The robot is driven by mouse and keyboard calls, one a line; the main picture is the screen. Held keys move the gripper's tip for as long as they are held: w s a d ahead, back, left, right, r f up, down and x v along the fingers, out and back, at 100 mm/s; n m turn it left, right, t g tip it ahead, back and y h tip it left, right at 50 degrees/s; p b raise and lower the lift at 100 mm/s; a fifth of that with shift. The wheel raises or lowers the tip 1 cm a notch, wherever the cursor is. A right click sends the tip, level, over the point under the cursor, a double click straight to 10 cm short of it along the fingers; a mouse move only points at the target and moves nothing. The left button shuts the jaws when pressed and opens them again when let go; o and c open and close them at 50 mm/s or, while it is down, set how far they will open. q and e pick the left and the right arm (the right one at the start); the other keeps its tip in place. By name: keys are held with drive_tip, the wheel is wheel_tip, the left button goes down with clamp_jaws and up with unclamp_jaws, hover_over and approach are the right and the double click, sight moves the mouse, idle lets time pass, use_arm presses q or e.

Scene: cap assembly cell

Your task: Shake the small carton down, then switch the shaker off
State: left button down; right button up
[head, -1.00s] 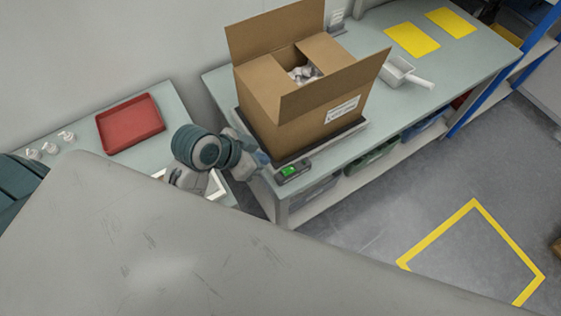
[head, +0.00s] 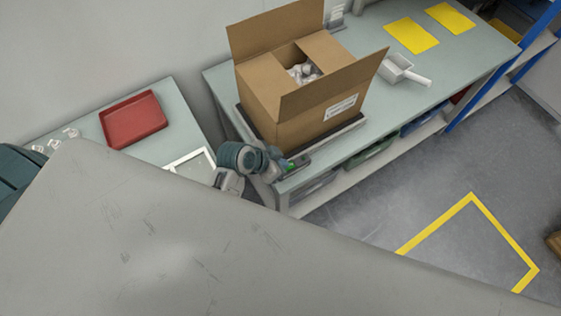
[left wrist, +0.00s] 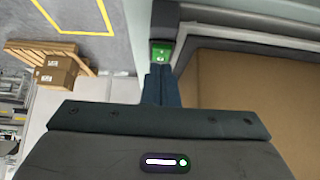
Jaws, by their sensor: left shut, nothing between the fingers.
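The small brown carton (head: 300,120) stands with its flaps up on the dark plate of the shaker (head: 347,133), at the near end of the bench. Whitish parts (head: 303,72) show inside it. The shaker's control box (head: 299,164) at the bench corner has a lit green face, partly hidden by my left gripper (head: 279,160). In the left wrist view, the closed fingers (left wrist: 161,82) point at the green face (left wrist: 162,53), and the carton wall (left wrist: 250,100) is on the right. I cannot tell whether the fingertips touch it. My right gripper is not in view.
A red tray (head: 134,119) and small white parts (head: 55,142) are on the left table. A white scoop (head: 403,71) and yellow mats (head: 412,35) lie farther along the bench. Bins sit below. My grey arm link covers the lower left foreground.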

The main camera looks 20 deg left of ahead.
use_arm(q)
drive_tip(key=shift+s+a+f, duration=0.1)
drive_tip(key=shift+f, duration=0.45)
drive_tip(key=shift+s+f+b, duration=0.15)
drive_tip(key=shift+f+b, duration=0.6)
drive_tip(key=shift+r+t+h+p, duration=0.3)
drive_tip(key=shift+r, duration=0.2)
drive_tip(key=shift+r+p, duration=0.75)
drive_tip(key=shift+p, duration=0.3)
